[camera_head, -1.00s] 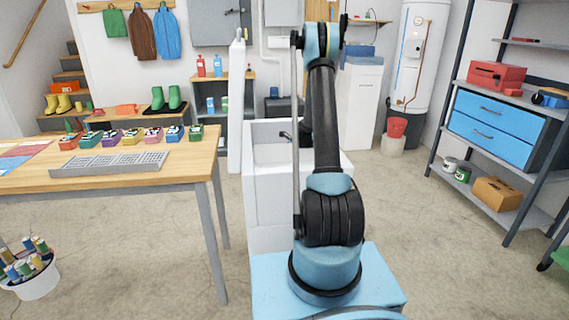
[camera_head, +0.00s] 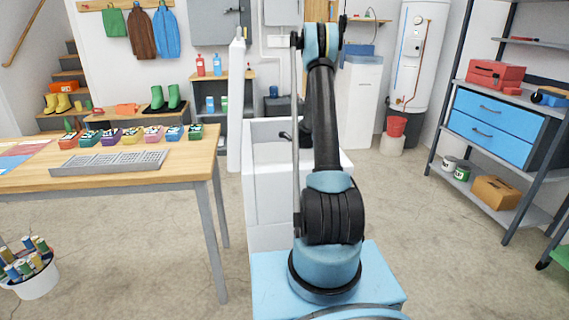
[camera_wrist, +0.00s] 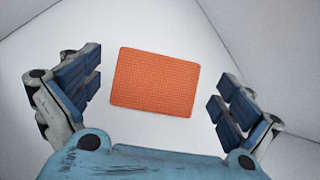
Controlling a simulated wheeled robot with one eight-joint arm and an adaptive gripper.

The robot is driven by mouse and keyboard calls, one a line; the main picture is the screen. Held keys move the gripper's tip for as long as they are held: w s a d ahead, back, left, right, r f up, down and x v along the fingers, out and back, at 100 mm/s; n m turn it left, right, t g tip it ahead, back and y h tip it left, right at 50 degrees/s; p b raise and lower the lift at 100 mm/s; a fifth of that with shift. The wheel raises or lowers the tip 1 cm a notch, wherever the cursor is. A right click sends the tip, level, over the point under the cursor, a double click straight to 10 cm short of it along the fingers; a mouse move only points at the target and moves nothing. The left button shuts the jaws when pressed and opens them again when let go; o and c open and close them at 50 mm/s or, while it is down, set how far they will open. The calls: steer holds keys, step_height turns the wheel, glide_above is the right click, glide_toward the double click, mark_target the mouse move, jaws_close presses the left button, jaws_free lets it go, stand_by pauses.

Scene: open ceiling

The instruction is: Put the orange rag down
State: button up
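The orange rag (camera_wrist: 155,82) lies flat on a white surface in the wrist view, with white walls around it. My gripper (camera_wrist: 155,93) is open, with one blue-padded finger at each side of the rag. Both fingers are apart from the rag, and nothing is held. In the head view my arm reaches over a white sink (camera_head: 262,185). The sink's inside is mostly hidden by its walls and my arm, so the rag does not show there. My gripper is not clearly visible in that view.
A wooden table (camera_head: 120,178) with a grey grid tray (camera_head: 108,163) and several small coloured boxes stands at the left. A shelf rack (camera_head: 505,135) with a red toolbox (camera_head: 495,74) stands at the right. The floor between the sink and the rack is clear.

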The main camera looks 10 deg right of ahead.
steer(key=shift+s, duration=0.1)
steer(key=shift+r, duration=0.1)
steer(key=v, duration=0.8)
steer(key=shift+w, duration=0.2)
steer(key=shift+a+r, duration=0.1)
steer(key=shift+r, duration=0.1)
